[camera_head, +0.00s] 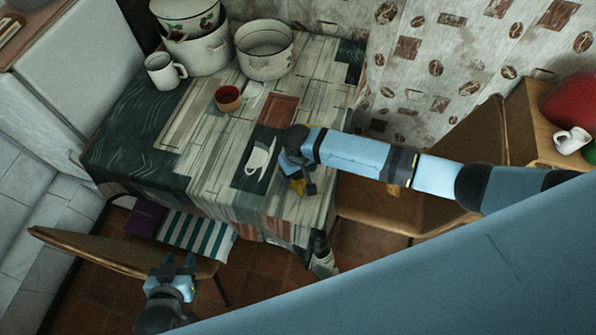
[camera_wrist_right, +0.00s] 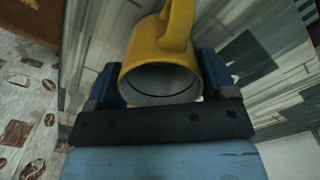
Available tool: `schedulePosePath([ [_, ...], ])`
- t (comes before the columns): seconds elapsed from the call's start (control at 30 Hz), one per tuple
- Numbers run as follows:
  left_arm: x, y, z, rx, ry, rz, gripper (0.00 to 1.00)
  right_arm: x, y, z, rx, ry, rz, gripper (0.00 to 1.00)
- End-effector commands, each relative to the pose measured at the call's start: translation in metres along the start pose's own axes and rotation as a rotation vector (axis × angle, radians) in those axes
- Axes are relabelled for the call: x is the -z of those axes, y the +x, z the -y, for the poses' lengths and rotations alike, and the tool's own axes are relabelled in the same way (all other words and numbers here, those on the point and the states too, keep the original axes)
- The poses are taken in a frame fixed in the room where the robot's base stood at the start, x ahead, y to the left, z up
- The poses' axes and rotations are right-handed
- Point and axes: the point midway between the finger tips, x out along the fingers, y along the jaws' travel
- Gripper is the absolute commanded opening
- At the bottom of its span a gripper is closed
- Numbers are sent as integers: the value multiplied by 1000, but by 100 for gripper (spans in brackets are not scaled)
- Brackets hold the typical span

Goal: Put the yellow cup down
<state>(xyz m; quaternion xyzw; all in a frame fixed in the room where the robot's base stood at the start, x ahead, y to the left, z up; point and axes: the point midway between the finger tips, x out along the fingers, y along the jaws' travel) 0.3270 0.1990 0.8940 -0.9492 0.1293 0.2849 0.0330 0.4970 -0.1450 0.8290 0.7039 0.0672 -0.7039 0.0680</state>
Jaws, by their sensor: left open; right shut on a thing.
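The yellow cup (camera_head: 298,187) is mostly hidden by my right gripper (camera_head: 295,176) in the head view, over the right part of the table (camera_head: 210,170). In the right wrist view the cup (camera_wrist_right: 160,55) sits between the two blue fingers, its open mouth towards the camera and its handle on the upper side. My right gripper is shut on it. I cannot tell whether the cup touches the tablecloth. My left gripper (camera_head: 176,266) is open and empty, at the lower left by a wooden chair, away from the cup.
White enamel pots (camera_head: 264,50) and a white mug (camera_head: 165,71) stand at the table's back left. A small red-brown bowl (camera_head: 228,98) is near the middle. The cloth's front left is clear. A chair with a striped cushion (camera_head: 195,238) stands in front.

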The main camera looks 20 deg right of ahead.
Motion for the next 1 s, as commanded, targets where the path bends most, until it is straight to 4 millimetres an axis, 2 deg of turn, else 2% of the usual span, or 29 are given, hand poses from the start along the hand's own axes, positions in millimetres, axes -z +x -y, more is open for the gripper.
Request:
schedulePosePath([
  [0.1, 0, 0, 0, 0, 0, 0, 43, 1, 10, 0, 0, 0, -1, 46],
  [0.47, 0, 0, 0, 1, -1, 0, 43, 0, 13, 0, 1, 0, -1, 46],
  [0.5, 0, 0, 0, 0, -1, 0, 43, 0, 14, 0, 1, -1, -1, 80],
  [0.6, 0, 0, 0, 0, -1, 0, 43, 0, 14, 0, 1, -1, -1, 100],
  [0.87, 0, 0, 0, 0, -1, 0, 43, 0, 11, 0, 0, -1, -2, 100],
  [1.0, 0, 0, 0, 0, -1, 0, 43, 1, -4, 0, 2, 0, -3, 100],
])
